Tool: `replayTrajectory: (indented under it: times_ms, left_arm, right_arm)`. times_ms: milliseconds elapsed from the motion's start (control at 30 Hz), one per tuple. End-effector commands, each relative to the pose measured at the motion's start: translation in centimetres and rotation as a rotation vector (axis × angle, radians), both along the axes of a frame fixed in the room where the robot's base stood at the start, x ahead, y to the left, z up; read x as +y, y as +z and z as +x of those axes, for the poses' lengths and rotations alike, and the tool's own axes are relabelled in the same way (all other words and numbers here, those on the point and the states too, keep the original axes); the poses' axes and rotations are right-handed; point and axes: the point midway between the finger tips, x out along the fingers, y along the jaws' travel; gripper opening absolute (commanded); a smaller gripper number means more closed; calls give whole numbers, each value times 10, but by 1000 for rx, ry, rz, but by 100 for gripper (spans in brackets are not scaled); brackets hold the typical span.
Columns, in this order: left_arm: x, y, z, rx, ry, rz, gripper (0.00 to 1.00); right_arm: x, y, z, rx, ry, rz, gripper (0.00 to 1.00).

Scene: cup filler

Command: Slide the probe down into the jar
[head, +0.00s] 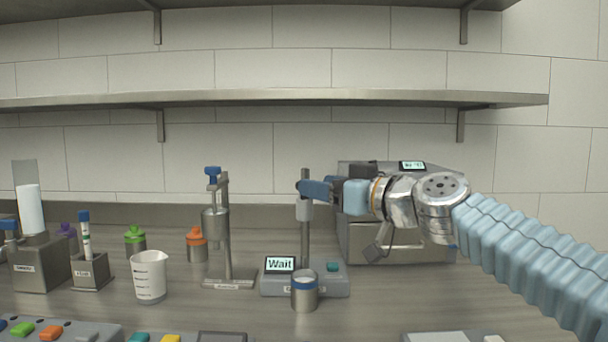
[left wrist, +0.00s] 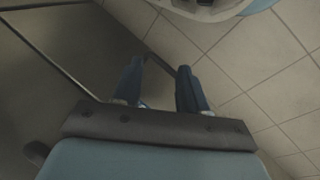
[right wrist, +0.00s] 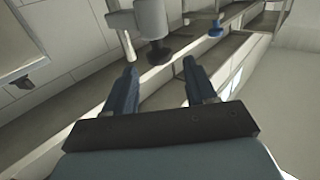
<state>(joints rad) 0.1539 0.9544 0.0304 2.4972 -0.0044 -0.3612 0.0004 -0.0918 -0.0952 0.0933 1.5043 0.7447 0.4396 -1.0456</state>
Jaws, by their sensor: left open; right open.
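The probe (head: 304,210) is a grey cylinder on an upright post behind the jar, held above the jar's height. The jar (head: 305,292) is a small metal cup with a pale rim, standing in front of the base with the "Wait" display. My right gripper (head: 304,187) is open at the top of the probe, level with the post. In the right wrist view, a grey cylinder with a dark knob (right wrist: 158,52) lies ahead of the open fingers (right wrist: 160,82), apparently apart from them. My left gripper (left wrist: 158,80) is open and empty, over the floor.
The display base (head: 335,283) carries the post. A metal dispenser stand (head: 228,240) and a white beaker (head: 149,277) stand to the left. A large metal machine (head: 400,240) stands behind my right arm. A shelf (head: 270,97) runs above.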

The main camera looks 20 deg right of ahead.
Motion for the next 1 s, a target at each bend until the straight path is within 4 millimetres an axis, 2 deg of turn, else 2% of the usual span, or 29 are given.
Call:
replayTrajectory:
  times_ms: [100,300,667,1000]
  left_arm:
    - [0,11,0,0,-1,-1,43]
    - [-1,18,0,0,-4,-2,43]
    - [-1,18,0,0,-4,-2,43]
    - [-1,18,0,0,-4,-2,43]
  right_arm:
    - [12,3,22,2,1,0,56]
    - [23,1,42,0,0,1,56]
    - [25,0,46,0,0,0,54]
    - [25,0,45,-1,-1,0,2]
